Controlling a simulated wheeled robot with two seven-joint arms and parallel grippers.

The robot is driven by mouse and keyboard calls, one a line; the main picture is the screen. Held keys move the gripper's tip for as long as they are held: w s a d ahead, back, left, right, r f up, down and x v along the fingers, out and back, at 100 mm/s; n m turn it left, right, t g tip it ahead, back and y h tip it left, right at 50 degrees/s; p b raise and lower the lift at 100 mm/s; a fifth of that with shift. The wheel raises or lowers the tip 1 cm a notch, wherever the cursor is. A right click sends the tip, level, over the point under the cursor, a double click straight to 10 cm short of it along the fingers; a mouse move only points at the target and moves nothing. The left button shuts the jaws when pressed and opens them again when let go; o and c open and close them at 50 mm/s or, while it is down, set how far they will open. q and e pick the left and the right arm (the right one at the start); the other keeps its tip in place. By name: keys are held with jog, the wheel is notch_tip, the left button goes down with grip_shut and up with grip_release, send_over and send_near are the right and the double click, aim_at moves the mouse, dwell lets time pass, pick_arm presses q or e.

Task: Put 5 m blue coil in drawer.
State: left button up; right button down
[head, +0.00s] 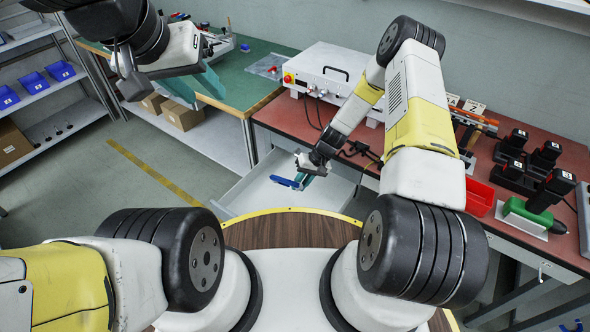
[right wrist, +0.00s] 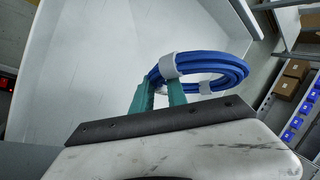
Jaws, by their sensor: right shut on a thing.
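The blue coil (head: 284,182) is a small looped cable. In the right wrist view the coil (right wrist: 225,76) shows pale bands around its loops. My right gripper (head: 303,181) is shut on it, with teal fingers (right wrist: 160,95) at one side of the loop. The open white drawer (head: 250,197) lies under the red-topped bench, and the coil appears over it. The drawer's pale interior (right wrist: 90,60) fills much of the right wrist view; the coil's height above its floor is hard to judge. My left gripper (head: 196,86) is empty and open, its teal fingers apart near the green bench.
The red bench (head: 270,117) carries a white case (head: 325,70), black tools (head: 535,160) and a green-handled tool (head: 528,215). A red bin (head: 480,197) sits near its front edge. Shelves with blue bins (head: 35,82) stand left. Floor between is clear.

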notch_tip(320, 180, down, 7)
jog(key=shift+f, duration=0.2)
jog(key=shift+f, duration=0.1)
jog(key=c, duration=1.3)
grip_release()
jog(key=shift+d, duration=0.1)
